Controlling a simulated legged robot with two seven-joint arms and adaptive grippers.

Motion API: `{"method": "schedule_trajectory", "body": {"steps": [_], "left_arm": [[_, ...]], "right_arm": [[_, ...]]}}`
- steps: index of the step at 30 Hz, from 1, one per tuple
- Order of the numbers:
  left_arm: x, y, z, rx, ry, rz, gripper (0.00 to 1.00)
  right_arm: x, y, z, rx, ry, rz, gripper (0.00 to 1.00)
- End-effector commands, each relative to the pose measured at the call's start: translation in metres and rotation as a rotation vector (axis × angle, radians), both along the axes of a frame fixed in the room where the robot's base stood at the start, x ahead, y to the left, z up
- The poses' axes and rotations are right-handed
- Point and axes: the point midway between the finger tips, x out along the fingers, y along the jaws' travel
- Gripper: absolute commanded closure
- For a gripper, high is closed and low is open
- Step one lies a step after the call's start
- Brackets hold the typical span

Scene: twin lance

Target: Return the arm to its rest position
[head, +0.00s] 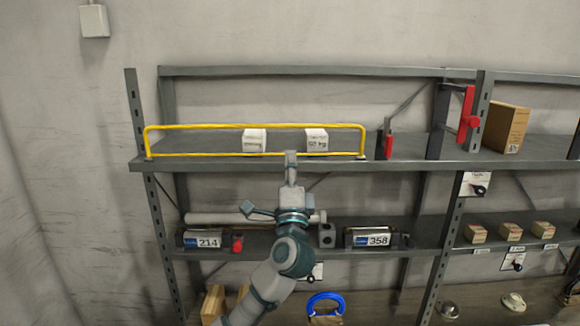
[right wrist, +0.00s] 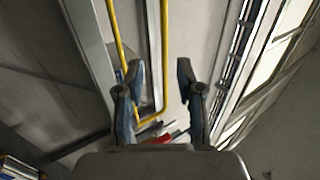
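My right arm (head: 274,282) reaches up from the bottom of the head view, left of centre. Its gripper (head: 291,167) is in front of the upper shelf's front edge, near the lower bar of the yellow rail (head: 200,127). In the right wrist view the gripper (right wrist: 158,78) has its two fingers apart. Nothing is held between them; the yellow rail (right wrist: 165,45) shows beyond. Whether the gripper touches the rail or shelf, I cannot tell. My left arm and gripper are not in view.
Two white boxes (head: 254,140) (head: 316,140) stand on the upper shelf (head: 440,157) behind the rail. Cylinders labelled 214 (head: 205,239) and 358 (head: 372,238) lie on the lower shelf, either side of my arm. Red handles (head: 467,112) and a cardboard box (head: 505,128) are at right.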

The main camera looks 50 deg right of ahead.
Motion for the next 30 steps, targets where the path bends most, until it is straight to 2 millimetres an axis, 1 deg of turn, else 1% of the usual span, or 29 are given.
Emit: {"method": "schedule_trajectory", "body": {"steps": [16, 18, 20, 23, 26, 27, 29, 30], "left_arm": [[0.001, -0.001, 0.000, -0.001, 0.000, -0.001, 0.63], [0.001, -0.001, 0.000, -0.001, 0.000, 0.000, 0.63], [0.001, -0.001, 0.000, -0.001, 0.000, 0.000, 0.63], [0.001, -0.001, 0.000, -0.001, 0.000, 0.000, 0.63], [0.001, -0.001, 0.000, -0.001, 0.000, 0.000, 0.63], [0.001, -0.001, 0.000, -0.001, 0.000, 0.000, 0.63], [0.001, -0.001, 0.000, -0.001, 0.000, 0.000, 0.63], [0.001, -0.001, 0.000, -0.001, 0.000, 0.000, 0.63]], "right_arm": [[0.000, 0.000, 0.000, -0.001, 0.001, 0.000, 0.63], [0.004, 0.002, -0.004, -0.010, 0.021, -0.001, 0.63], [0.013, 0.007, -0.015, -0.032, 0.067, -0.002, 0.63], [0.041, 0.024, -0.051, -0.105, 0.220, 0.003, 0.63], [0.076, 0.052, -0.113, -0.221, 0.451, 0.021, 0.63], [0.089, 0.065, -0.142, -0.275, 0.549, 0.035, 0.63], [0.103, 0.084, -0.187, -0.350, 0.691, 0.064, 0.63], [0.110, 0.097, -0.217, -0.399, 0.781, 0.084, 0.63]]}}
